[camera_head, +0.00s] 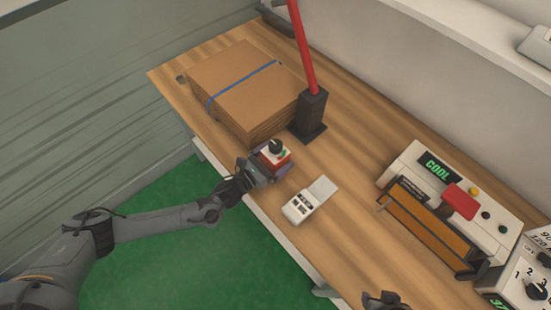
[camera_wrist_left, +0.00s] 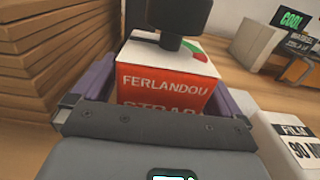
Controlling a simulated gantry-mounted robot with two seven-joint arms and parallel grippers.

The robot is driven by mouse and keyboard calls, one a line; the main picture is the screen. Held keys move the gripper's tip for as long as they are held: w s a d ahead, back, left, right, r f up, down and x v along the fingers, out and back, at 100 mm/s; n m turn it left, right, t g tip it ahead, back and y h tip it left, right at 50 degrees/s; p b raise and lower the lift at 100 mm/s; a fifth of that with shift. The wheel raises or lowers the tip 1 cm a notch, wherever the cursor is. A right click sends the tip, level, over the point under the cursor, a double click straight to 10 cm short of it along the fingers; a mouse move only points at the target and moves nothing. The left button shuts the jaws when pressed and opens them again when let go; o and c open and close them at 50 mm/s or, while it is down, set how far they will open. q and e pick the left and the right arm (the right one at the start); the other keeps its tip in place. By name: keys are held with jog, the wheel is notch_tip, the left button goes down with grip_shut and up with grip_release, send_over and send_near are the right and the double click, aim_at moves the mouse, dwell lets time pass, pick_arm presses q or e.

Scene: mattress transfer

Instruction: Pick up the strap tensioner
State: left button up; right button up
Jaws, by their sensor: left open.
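The strap tensioner (camera_head: 275,153) appears to be the small red and white block with a black knob on top, near the front edge of the table. In the left wrist view the block (camera_wrist_left: 165,85) shows red lettering panels reading FERLANDOU and a green mark on its top. My left gripper (camera_head: 271,164) is open, with its purple fingers on either side of the block. Whether the fingers touch it is unclear. A dark part at the bottom edge of the head view looks like my right gripper (camera_head: 385,301); its jaws do not show clearly.
A cardboard stack (camera_head: 240,90) with a blue strap lies behind the block. A black stand with a red lever (camera_head: 305,50) rises beside it. A white handheld device (camera_head: 308,200) lies right of the block. A sealing machine (camera_head: 480,215) stands farther right. Bare wooden table (camera_head: 350,150) lies between.

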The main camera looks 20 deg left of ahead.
pick_arm(q)
jog(key=shift+c, duration=0.5)
jog(key=c, duration=1.4)
jog(key=shift+r, duration=0.15)
jog(key=shift+c, duration=0.6)
